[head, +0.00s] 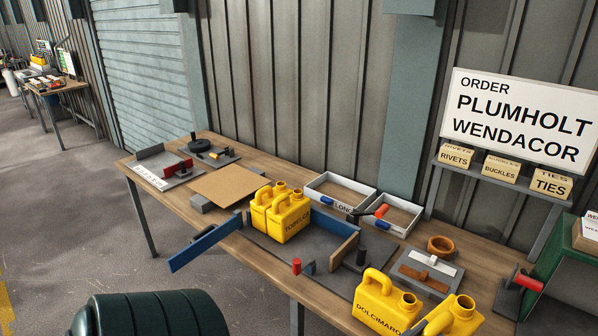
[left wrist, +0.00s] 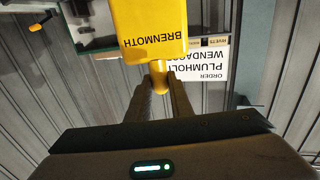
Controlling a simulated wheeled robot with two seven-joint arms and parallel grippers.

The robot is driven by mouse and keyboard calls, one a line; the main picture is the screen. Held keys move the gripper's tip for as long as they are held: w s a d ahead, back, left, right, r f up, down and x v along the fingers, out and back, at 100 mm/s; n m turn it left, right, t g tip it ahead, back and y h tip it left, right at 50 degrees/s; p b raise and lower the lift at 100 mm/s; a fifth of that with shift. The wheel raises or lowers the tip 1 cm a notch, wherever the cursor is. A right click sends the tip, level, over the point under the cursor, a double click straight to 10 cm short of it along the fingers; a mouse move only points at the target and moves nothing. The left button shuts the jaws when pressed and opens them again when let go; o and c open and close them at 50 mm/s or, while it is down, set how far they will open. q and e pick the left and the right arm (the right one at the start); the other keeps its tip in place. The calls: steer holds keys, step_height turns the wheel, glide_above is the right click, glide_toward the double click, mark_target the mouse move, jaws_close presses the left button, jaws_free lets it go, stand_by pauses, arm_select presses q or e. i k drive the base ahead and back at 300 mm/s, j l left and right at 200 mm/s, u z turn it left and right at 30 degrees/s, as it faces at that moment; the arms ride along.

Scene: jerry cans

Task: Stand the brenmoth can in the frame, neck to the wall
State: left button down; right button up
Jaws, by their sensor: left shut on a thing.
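The brenmoth can (left wrist: 150,25) is yellow, with its name upside down in the left wrist view. The frame (head: 335,226) on the table has blue walls, a wooden side piece (head: 344,249) and a dark base. Two yellow cans (head: 292,220) stand at its left end, the nearer lettered roughly TOMELCA. The base to their right is bare. My right gripper is not in view.
A blue bar (head: 205,243) sticks out past the table edge. A red knob (head: 297,266) and black knob (head: 361,256) stand by the frame.

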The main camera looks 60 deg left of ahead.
mark_target(329, 252)
steer(key=k+j+u, duration=0.1)
steer(key=j+u, duration=0.2)
steer(key=j, duration=0.25)
steer(key=i+j+u, duration=0.1)
steer(key=u, duration=0.15)
steer(key=i+l+u, duration=0.15)
steer(key=k, duration=0.05)
